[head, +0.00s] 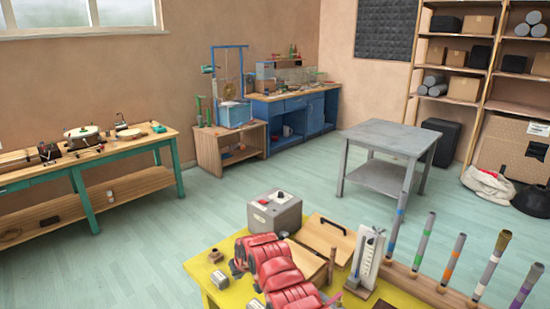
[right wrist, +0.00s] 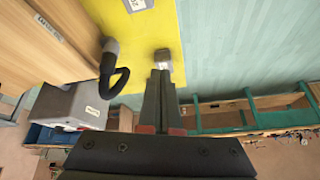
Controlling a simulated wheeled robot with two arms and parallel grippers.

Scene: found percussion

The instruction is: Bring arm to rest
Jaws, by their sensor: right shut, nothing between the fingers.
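My right gripper (right wrist: 160,76) shows in the right wrist view with its dark fingers together and nothing between them. A small grey block (right wrist: 162,57) appears just beyond the fingertips, near the edge of the yellow table; I cannot tell whether they touch. In the head view the yellow table (head: 225,295) is at the bottom, and red ribbed shapes cover part of its left side. I cannot make out the right fingertips there. My left gripper is not in view.
A grey box (head: 274,212) with a knob, a wooden board (head: 327,238), a white gauge stand (head: 367,257) and several banded tubes (head: 454,258) crowd the yellow table. A grey table (head: 385,137) stands behind, with a green workbench (head: 88,201) at left. Floor between them is clear.

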